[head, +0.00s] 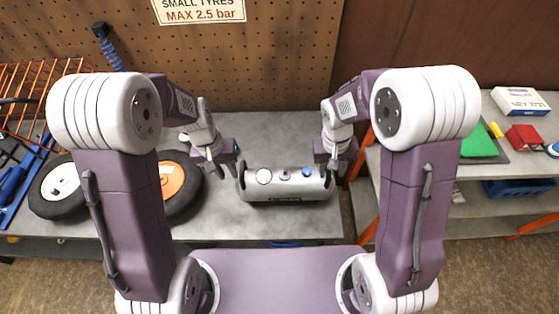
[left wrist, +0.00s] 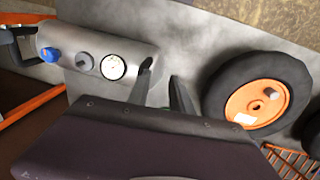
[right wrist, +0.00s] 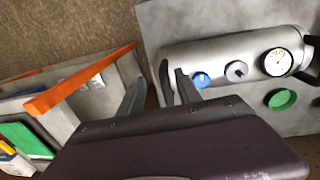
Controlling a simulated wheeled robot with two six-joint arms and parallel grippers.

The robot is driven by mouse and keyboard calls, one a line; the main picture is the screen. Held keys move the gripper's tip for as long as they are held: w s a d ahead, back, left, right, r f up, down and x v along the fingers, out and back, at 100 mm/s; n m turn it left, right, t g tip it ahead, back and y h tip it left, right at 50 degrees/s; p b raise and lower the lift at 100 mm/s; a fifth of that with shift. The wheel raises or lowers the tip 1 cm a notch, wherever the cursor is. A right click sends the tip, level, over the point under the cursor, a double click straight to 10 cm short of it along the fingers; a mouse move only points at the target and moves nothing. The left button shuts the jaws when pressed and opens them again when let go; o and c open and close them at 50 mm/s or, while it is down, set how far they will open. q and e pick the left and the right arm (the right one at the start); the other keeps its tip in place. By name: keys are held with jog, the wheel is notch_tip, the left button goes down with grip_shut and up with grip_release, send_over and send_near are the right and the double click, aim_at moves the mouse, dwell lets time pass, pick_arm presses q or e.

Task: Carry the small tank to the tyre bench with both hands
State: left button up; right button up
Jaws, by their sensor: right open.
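The small tank (head: 285,186) is a grey cylinder lying on the grey bench (head: 270,127) under the small-tyres sign. It has a white gauge, a grey knob and a blue knob on top and dark handles at its ends. My left gripper (head: 214,168) is beside the tank's gauge end; in the left wrist view (left wrist: 163,90) its fingers are apart with bench between them. My right gripper (head: 336,166) is at the blue-knob end. In the right wrist view (right wrist: 160,90) its fingers are apart, with the dark handle (right wrist: 166,80) seemingly between them, not visibly clamped.
Tyres lie left of the tank, one with an orange hub (head: 172,181), close to my left gripper. An orange rack (head: 38,85) stands farther left. A shelf unit (head: 470,178) with boxes and a green item is at right, across a narrow gap. A green disc (right wrist: 282,99) lies behind the tank.

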aim_at(241, 169)
jog(key=w+a+r+h+p, duration=0.1)
jog(key=w+a+r+p, duration=0.15)
jog(key=w+r, duration=0.2)
pick_arm(q)
jog(key=shift+w+d+r, duration=1.15)
jog(key=shift+w+r, duration=0.6)
jog(key=shift+w, duration=0.2)
jog(key=shift+h, duration=0.4)
jog(key=f, duration=0.2)
jog(key=d+f, duration=0.1)
jog(key=f, duration=0.5)
jog(key=shift+d, duration=0.2)
pick_arm(e)
jog(key=d+f, duration=0.1)
jog(key=f, duration=0.5)
jog(key=d+f, duration=0.1)
jog(key=f, duration=0.2)
jog(key=shift+s+d, duration=0.3)
pick_arm(q)
jog(key=shift+f, duration=0.25)
pick_arm(e)
jog(key=shift+f, duration=0.1)
pick_arm(q)
jog(key=shift+a, duration=0.1)
pick_arm(e)
jog(key=shift+a, duration=0.1)
pick_arm(q)
jog(key=shift+s, duration=0.1)
pick_arm(e)
jog(key=shift+s, duration=0.1)
